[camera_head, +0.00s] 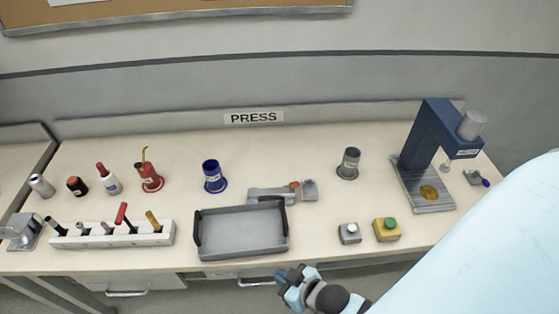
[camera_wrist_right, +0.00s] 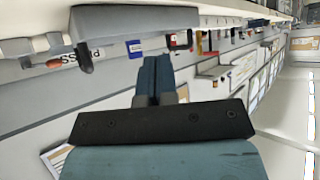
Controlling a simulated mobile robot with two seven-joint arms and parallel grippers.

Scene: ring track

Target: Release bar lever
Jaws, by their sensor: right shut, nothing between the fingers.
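A low grey bar fixture (camera_head: 270,194) lies behind the tray, with an orange-red part (camera_head: 294,186) and a small grey block (camera_head: 310,189) at its right end. It is small in the head view, and I cannot tell its lever's position. My right gripper (camera_head: 283,277) is at the table's front edge, below and right of the tray, apart from the fixture. Its fingers (camera_wrist_right: 153,78) are together and empty in the wrist view. My left gripper is not in view.
A grey tray (camera_head: 242,248) with dark handles stands between my right gripper and the fixture. A blue press (camera_head: 434,130), a grey button box (camera_head: 349,233) and a yellow button box (camera_head: 387,230) stand right. A white tool rack (camera_head: 90,241) and several cups and bottles stand left.

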